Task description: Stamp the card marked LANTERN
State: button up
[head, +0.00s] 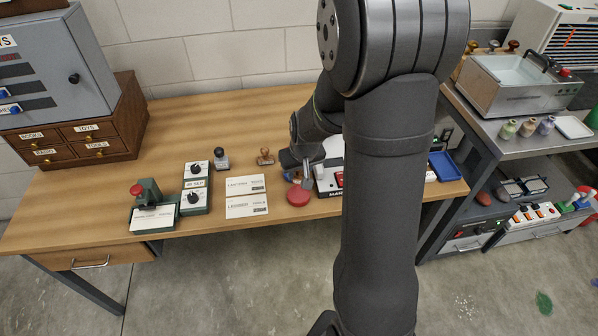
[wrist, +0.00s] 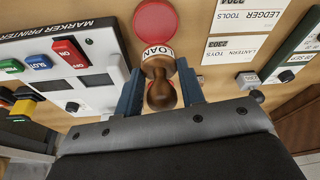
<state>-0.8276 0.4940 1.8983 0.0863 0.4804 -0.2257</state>
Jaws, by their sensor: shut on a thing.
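In the head view my gripper (head: 304,180) is just behind the red pad (head: 299,197), partly hidden by my arm. The LANTERN card (head: 245,186) lies flat left of the pad, above the LEDGER card (head: 247,207). The wrist view shows the LANTERN card (wrist: 235,50), with TOYS printed on it, and the LEDGER card (wrist: 245,20).
Another wooden stamp (head: 265,157) and a dark-knobbed stamp (head: 221,159) stand behind the cards. A green knobbed box (head: 195,188) and a red-topped green device (head: 149,208) are left. A marker printer (wrist: 85,65) is close beside my gripper. A blue tray (head: 445,166) is right.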

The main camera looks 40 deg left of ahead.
jog(key=s+a, duration=0.4)
jog(key=a, duration=0.6)
send_over(237, 188)
jog(key=shift+s+d+f, duration=0.1)
jog(key=shift+d+f, duration=0.05)
jog(key=shift+f, duration=1.15)
jog(key=shift+s+d+f, duration=0.15)
jog(key=shift+f, duration=1.1)
jog(key=shift+s+d+f, duration=0.1)
jog(key=shift+d+f, duration=0.05)
jog(key=shift+f, duration=1.15)
jog(key=shift+f, duration=0.5)
jog(key=shift+r, duration=0.1)
notch_tip(237, 188, up, 7)
